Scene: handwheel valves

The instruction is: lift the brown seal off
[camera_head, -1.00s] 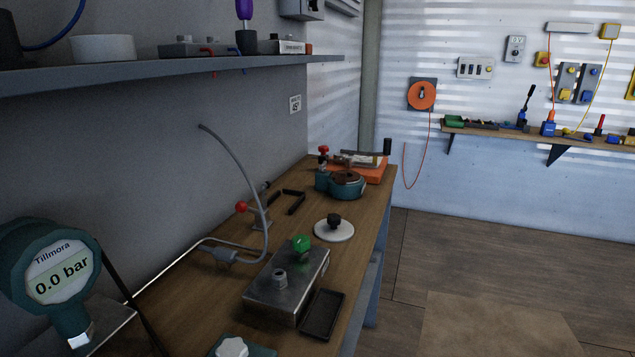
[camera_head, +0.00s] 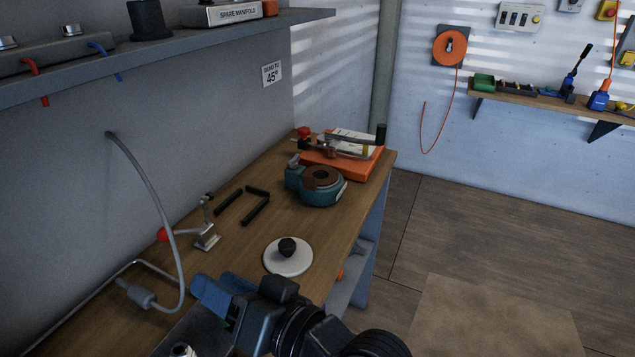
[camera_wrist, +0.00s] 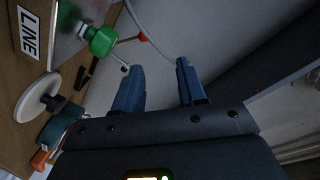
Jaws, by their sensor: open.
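The brown seal (camera_head: 322,178) appears as a brown disc on top of the round teal housing (camera_head: 318,195), towards the far end of the workbench. My gripper (camera_head: 222,290) is at the bottom of the head view, on the near side of the white lid and well short of the seal. Its two blue fingers are apart. The wrist view shows the open fingers (camera_wrist: 157,80) with nothing between them. The teal housing is at the lower left there (camera_wrist: 62,128); I cannot make out the seal in that view.
A white round lid (camera_head: 288,258) with a black knob lies on the bench between my gripper and the housing. A red-tipped clamp (camera_head: 206,236), black bracket pieces (camera_head: 243,205) and a grey hose (camera_head: 160,215) are to the left. An orange-based fixture (camera_head: 345,160) stands behind the housing.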

